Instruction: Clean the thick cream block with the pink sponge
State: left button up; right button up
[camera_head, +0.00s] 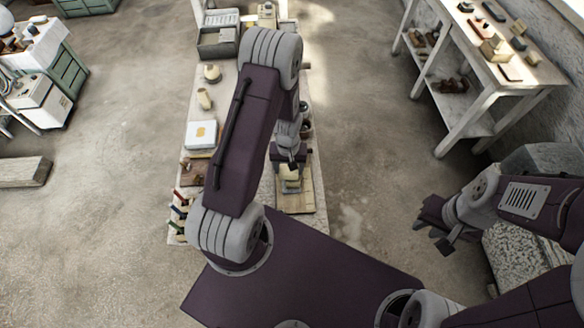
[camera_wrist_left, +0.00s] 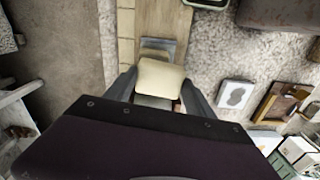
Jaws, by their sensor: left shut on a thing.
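My left gripper (camera_head: 290,172) points down over a wooden board at the near right of the long table. It is shut on a cream block (camera_wrist_left: 161,76), which sits between its fingers in the left wrist view. In the head view the cream block (camera_head: 291,185) shows just below the gripper, over the board (camera_head: 297,203). I cannot tell whether it touches the board. My right gripper (camera_head: 435,232) hangs to the right, away from the table, with its fingers apart and nothing between them. I see no pink sponge in either view.
A white box with a yellow mark (camera_head: 201,135) and a cream cup (camera_head: 204,98) stand on the table's left side. Several coloured handles (camera_head: 180,205) line its near left edge. A grey bin (camera_head: 218,40) is at the far end. A side bench (camera_head: 490,75) stands at right.

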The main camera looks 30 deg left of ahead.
pick_arm(q)
jog(key=shift+s+a, duration=0.35)
jog(key=shift+a, duration=0.3)
jog(key=shift+w+d+r+p, duration=0.25)
jog(key=shift+d+r+p, duration=0.15)
jog(key=shift+p, duration=0.05)
jog(key=shift+w+d+r, duration=0.25)
jog(key=shift+d+r, duration=0.05)
jog(key=shift+d, duration=0.25)
jog(key=shift+s+a+f, duration=0.1)
jog(key=shift+s+a, duration=0.05)
jog(key=shift+f+b, duration=0.4)
jog(key=shift+f, duration=0.25)
jog(key=shift+r, duration=0.1)
